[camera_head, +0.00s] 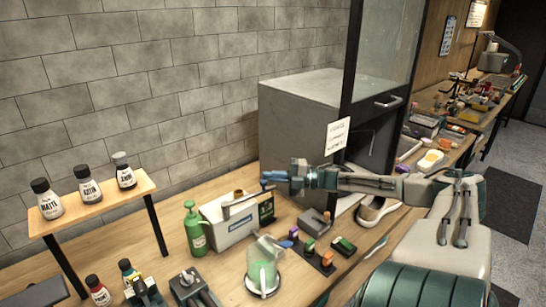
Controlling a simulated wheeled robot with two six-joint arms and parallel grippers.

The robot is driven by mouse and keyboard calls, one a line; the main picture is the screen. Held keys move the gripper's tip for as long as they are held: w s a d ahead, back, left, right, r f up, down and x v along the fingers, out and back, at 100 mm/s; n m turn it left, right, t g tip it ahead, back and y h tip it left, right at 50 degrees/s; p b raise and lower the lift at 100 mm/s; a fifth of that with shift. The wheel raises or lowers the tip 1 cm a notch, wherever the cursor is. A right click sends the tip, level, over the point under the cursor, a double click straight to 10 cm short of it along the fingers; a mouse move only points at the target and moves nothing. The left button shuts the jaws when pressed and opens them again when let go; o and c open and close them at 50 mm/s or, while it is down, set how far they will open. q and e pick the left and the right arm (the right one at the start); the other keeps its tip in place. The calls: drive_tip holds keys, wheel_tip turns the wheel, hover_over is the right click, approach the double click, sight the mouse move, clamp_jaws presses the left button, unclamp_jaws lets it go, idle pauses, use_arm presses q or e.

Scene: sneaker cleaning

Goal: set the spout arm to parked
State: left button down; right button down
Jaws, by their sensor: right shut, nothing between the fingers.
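A pale grey box-shaped unit (228,224) stands on the bench left of centre. A slim bar, which looks like the spout arm (248,198), runs along its top, angled up towards the right. My right gripper (272,177) comes in from the right, with its fingers just above and beside the bar's right end. It is shut and holds nothing. I cannot tell whether its fingertips touch the bar. The bar's right end is partly hidden near the gripper. My left gripper is not in view.
A green pump bottle (195,232) stands left of the unit, and a clear jug (262,265) in front. A raised shelf (95,203) holds three bottles. A grey cabinet (295,118) stands behind my gripper. A sneaker (375,212) lies under my right arm.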

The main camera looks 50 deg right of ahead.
drive_tip(key=s+a+r+p, duration=0.1)
drive_tip(key=s+a+p, duration=0.9)
drive_tip(key=a, duration=0.1)
drive_tip(key=shift+a+r, duration=0.2)
drive_tip(key=shift+a, duration=0.05)
idle(0.4)
